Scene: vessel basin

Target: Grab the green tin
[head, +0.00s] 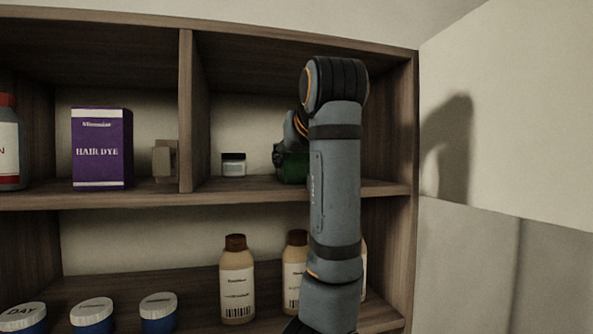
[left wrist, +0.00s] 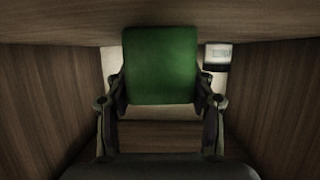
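The green tin (head: 293,168) stands on the upper shelf, in the right compartment, partly hidden behind my left arm. In the left wrist view the tin (left wrist: 160,65) fills the space between the two fingers of my left gripper (left wrist: 160,92). The fingers lie close along both its sides, and I cannot tell whether they press on it. In the head view my left gripper (head: 280,157) is mostly hidden, with a dark part showing at the tin's left side. My right gripper is in neither view.
The compartment is bounded by a wooden divider (head: 186,110) and the cabinet's right side wall (head: 400,130). A purple hair dye box (head: 102,148) stands left of the divider. Brown-capped bottles (head: 237,280) stand on the shelf below.

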